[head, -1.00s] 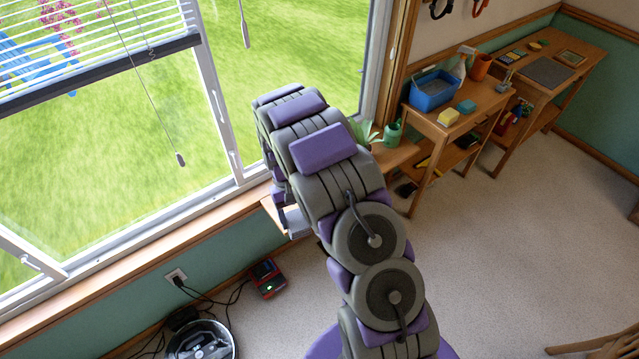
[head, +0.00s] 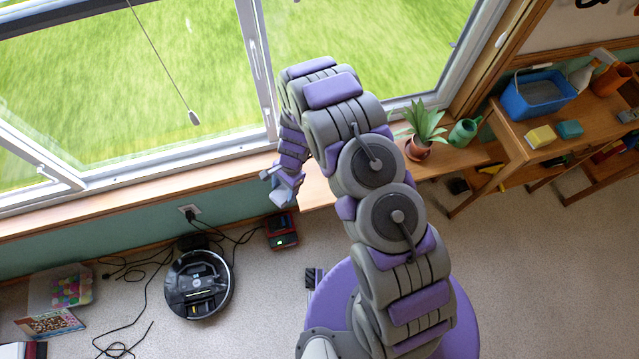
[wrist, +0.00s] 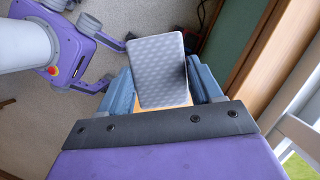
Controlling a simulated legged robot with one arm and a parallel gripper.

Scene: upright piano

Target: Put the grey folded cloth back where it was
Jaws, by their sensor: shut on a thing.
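A grey folded cloth (wrist: 158,72) with a light dotted pattern sits between the two blue-grey fingers of my gripper (wrist: 162,82) in the wrist view. My gripper is shut on it. In the head view my gripper (head: 279,178) hangs low beside the window sill, and the light grey cloth (head: 282,194) shows small at its tip. The cloth is held in the air, with the floor and wooden edge below.
The window sill (head: 130,188) runs along the wall. A potted plant (head: 420,128) and green watering can (head: 464,133) stand on the right ledge. A blue bin (head: 540,94) and sponges are on a wooden table. A robot vacuum (head: 198,284), red device (head: 281,231) and cables lie on the floor.

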